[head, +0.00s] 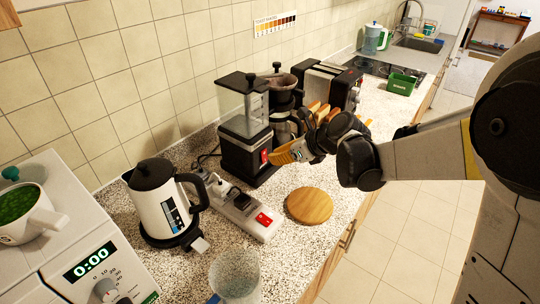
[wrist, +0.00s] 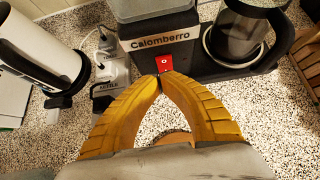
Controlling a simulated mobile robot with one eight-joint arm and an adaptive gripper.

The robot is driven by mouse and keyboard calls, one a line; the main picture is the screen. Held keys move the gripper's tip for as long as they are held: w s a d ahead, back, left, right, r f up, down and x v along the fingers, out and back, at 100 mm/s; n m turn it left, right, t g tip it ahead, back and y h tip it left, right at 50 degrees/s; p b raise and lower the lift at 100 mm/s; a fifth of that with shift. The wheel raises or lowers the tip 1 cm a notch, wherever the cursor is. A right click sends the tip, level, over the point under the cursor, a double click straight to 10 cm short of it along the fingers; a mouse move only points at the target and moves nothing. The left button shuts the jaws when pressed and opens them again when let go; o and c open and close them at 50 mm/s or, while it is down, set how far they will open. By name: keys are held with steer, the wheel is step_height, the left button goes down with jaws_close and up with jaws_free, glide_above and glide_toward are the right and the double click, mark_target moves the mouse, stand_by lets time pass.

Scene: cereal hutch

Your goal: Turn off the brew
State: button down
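The coffee maker (head: 246,125) is black with a clear upper tank and stands against the tiled wall. Its front carries the name "Calomberro" and a red rocker switch (wrist: 164,63); the switch also shows in the head view (head: 265,156). A glass carafe (wrist: 236,38) sits at its right side. My gripper (wrist: 160,76) has yellow ribbed fingers with their tips together, holding nothing. The tips are right at the lower edge of the red switch; I cannot tell whether they touch it. In the head view my gripper (head: 284,156) is just right of the switch.
A power strip (head: 241,211) with its own red switch lies left of a round wooden board (head: 310,205). A white kettle (head: 160,203) stands further left, a glass (head: 235,276) in front. A toaster (head: 328,85) with bread stands behind my gripper.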

steer(key=a+r+p+v, duration=0.1)
steer(key=p+v, duration=0.2)
steer(key=v, duration=0.7)
steer(key=shift+d+r, duration=0.25)
steer(key=shift+r, duration=0.05)
steer(key=shift+w, duration=0.1)
steer(key=s+d+f+n+h, duration=0.1)
steer(key=s+d+n+h, duration=0.1)
steer(key=s+d+n, duration=0.2)
steer(key=s+d+f+n+h+b, duration=0.1)
steer(key=s+d+n+h, duration=0.2)
steer(key=s+n, duration=0.8)
steer(key=s+d+f+n+t+h+b, duration=0.1)
steer(key=s+d+n, duration=0.4)
steer(key=n, duration=0.5)
steer(key=s+h, duration=0.1)
steer(key=s, duration=0.1)
steer(key=shift+s+h, duration=0.4)
